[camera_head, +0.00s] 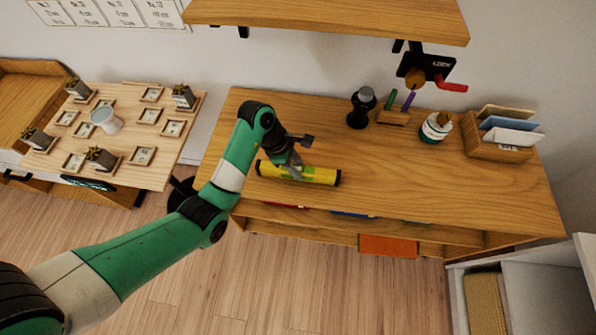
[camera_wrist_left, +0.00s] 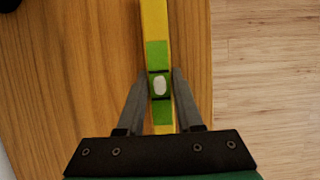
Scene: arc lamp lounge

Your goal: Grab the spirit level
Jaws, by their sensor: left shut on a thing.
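The spirit level (camera_head: 315,175) is a yellow bar with black ends and a green middle section. It lies along the front part of the wooden table top (camera_head: 430,190). My left gripper (camera_head: 295,172) is over its middle, left of centre in the head view. In the left wrist view the two fingers (camera_wrist_left: 159,82) are shut on both sides of the green middle of the spirit level (camera_wrist_left: 155,20), by a pale oval vial. I cannot tell whether the level is touching the table or slightly lifted. My right gripper is not in view.
A dark grinder-like object (camera_head: 361,108), a holder with colored sticks (camera_head: 394,114), a teal and white pot (camera_head: 435,127) and a wooden file box (camera_head: 497,147) stand at the back. A shelf (camera_head: 330,15) overhangs behind. A side table (camera_head: 120,165) with plants is at left.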

